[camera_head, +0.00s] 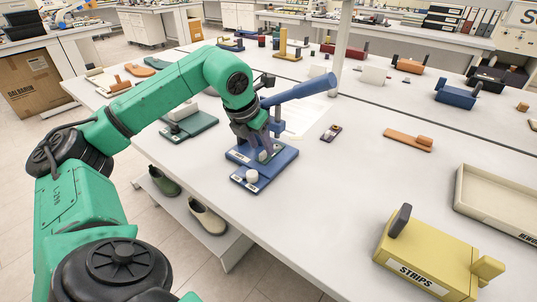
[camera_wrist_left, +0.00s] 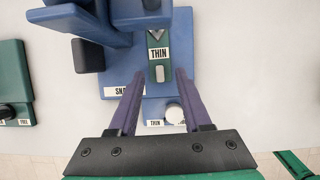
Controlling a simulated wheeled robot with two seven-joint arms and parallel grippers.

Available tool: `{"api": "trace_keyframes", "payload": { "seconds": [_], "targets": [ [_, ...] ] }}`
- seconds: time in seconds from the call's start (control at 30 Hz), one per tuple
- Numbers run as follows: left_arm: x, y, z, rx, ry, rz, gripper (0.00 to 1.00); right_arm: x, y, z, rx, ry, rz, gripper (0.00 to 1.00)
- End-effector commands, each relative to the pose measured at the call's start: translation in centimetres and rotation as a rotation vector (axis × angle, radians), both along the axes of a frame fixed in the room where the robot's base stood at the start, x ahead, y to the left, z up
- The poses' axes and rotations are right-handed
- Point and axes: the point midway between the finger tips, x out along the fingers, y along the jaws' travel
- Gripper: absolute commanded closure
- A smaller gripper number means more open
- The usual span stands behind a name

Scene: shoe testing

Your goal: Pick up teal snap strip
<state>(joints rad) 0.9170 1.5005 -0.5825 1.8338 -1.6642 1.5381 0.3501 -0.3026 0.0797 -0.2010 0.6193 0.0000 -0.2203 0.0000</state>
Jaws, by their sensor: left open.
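A teal strip (camera_wrist_left: 153,62) lies on the blue snap fixture (camera_wrist_left: 131,105), with a white "THIN" label and a pale oblong piece at its near end. The fixture also shows in the head view (camera_head: 279,170), with a raised blue lever above it; the strip is mostly hidden there by my gripper. My left gripper (camera_wrist_left: 159,76) is open and empty. Its two purple fingers point at the fixture, one on each side of the strip's near end, apart from it. I cannot tell the height gap exactly. In the head view my left gripper (camera_head: 267,150) is right over the fixture. My right gripper is out of view.
A white round knob (camera_head: 252,175) stands at the fixture's near end. A green fixture (camera_head: 190,127) is to the left. A yellow "STRIPS" box (camera_head: 445,252) and a cream tray (camera_head: 490,207) are at the right. Shoes (camera_head: 207,217) stand on a shelf below.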

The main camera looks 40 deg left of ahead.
Motion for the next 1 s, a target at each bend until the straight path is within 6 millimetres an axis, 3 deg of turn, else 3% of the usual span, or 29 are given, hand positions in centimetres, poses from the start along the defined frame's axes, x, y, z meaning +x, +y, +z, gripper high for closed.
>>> {"api": "trace_keyframes", "payload": {
  "seconds": [0.13, 0.37, 0.4, 0.5, 1.0],
  "targets": [
    [0.8, 0.1, -2.2, -0.001, 0.002, -0.001, 0.51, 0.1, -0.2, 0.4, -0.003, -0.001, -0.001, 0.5],
    [1.0, 0.1, -2.6, -0.001, 0.0, -0.001, 0.51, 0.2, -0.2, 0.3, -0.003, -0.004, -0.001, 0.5],
    [1.0, 0.1, -2.6, -0.001, 0.0, -0.001, 0.67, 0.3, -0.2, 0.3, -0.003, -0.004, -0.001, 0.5],
    [1.0, 0.1, -2.6, -0.001, 0.0, -0.001, 1.0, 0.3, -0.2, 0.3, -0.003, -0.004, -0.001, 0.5],
    [1.1, 0.1, -1.7, -0.001, -0.003, -0.002, 1.0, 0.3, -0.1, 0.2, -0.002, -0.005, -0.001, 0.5]
  ]
}}
